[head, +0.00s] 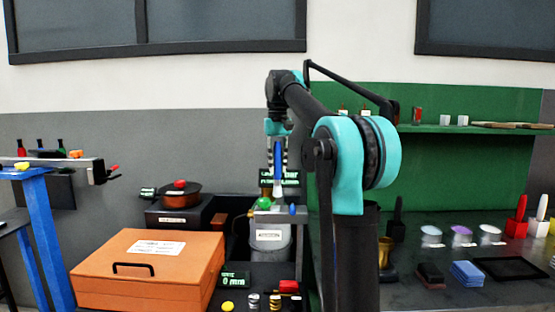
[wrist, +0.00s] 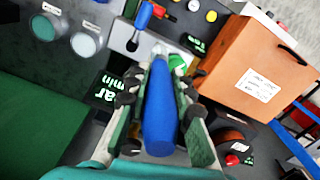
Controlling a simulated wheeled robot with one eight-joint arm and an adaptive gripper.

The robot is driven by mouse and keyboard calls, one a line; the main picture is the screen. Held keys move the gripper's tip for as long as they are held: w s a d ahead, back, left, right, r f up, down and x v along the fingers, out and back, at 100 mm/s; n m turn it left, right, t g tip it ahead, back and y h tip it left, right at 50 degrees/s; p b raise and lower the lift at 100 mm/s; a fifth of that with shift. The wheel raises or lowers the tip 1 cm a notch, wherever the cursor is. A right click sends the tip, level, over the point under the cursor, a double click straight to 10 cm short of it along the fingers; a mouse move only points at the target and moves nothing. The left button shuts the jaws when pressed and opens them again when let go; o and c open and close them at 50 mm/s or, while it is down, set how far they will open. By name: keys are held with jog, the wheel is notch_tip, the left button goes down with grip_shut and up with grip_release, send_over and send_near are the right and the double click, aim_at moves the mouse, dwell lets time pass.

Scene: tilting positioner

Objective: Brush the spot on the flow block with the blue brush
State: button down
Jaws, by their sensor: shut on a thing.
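My gripper (head: 277,158) is shut on the blue brush (head: 277,160), its blue handle between the fingers. In the wrist view the brush (wrist: 160,115) lies lengthwise between the fingers, pointing away from the camera. In the head view it hangs nearly upright, its pale lower end just above a light grey block (head: 278,217), which looks like the flow block. That block also shows in the wrist view (wrist: 125,36), with a blue lever on it. I cannot tell whether the brush end touches the block. I cannot make out the spot.
An orange case (head: 150,268) stands at the front left, with a dark pan (head: 180,197) behind it. A green ball-like part (head: 265,203) sits beside the brush end. A display (head: 235,281) reads 0 mm. Brushes, sponges (head: 467,273) and pads lie on the right bench.

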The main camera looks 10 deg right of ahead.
aim_at(277, 185)
jog(key=shift+f, duration=2.35)
jog(key=shift+f, duration=0.4)
jog(key=shift+w+d, duration=0.2)
jog(key=shift+w, duration=0.8)
jog(key=shift+w+d, duration=0.2)
jog(key=shift+w, duration=0.7)
jog(key=shift+s, duration=0.1)
jog(key=shift+s+a, duration=0.2)
jog(key=shift+s, duration=0.7)
